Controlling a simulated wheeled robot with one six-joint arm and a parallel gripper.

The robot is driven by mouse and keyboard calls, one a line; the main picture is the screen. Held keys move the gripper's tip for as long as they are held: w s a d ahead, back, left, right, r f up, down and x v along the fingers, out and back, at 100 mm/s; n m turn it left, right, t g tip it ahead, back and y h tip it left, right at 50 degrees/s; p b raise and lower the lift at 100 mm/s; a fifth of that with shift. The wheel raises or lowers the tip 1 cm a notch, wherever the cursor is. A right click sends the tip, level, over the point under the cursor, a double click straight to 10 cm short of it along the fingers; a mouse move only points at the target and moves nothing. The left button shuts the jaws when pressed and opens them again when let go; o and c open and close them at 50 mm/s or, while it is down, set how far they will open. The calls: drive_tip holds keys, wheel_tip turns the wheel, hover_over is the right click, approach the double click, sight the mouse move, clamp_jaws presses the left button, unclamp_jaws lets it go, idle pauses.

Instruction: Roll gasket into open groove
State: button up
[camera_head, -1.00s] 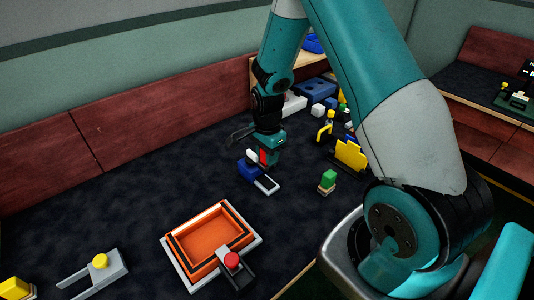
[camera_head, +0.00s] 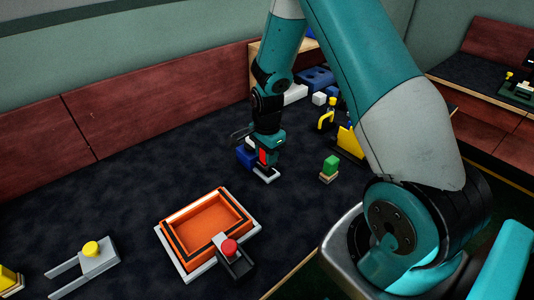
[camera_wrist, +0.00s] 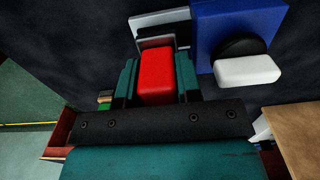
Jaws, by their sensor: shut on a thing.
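My gripper (camera_head: 263,158) is at the far middle of the dark table, pointing down. In the wrist view its two teal fingers (camera_wrist: 157,82) are shut on a red block (camera_wrist: 156,75), which stands at a pale grey frame (camera_wrist: 147,20). The frame's pale edge (camera_head: 268,176) shows below my gripper in the head view. Nearer the front, an orange tray (camera_head: 240,219) with a black line along its rim sits on a pale base. I cannot tell whether the black line is the gasket or an open groove.
A blue block (camera_wrist: 222,25) with a white piece (camera_wrist: 247,70) stands close beside my gripper. A grey slide with a red knob (camera_head: 229,247) sits at the tray's front corner. A green block (camera_head: 330,166) stands right; a grey fork with a yellow knob (camera_head: 91,248) lies left.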

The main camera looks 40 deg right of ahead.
drive_tip(key=shift+f+b, duration=0.3)
drive_tip(key=shift+f, duration=0.25)
idle(1.5)
wheel_tip(320, 180, up, 7)
drive_tip(key=p, duration=0.6)
drive_tip(key=shift+r, duration=0.1)
idle(0.8)
drive_tip(key=shift+s+a+f+n, duration=0.1)
drive_tip(key=shift+a+f+n, duration=0.2)
drive_tip(key=shift+n, duration=0.2)
drive_tip(key=s+a+f+n, duration=0.1)
drive_tip(key=a+n, duration=0.1)
drive_tip(key=n, duration=0.3)
drive_tip(key=s+a+f+n, duration=0.1)
drive_tip(key=a+n, duration=0.2)
drive_tip(key=n, duration=0.3)
drive_tip(key=s+a+f+n, duration=0.2)
drive_tip(key=n, duration=0.3)
drive_tip(key=shift+a+n, duration=0.15)
drive_tip(key=shift+n, duration=0.15)
drive_tip(key=shift+f, duration=0.1)
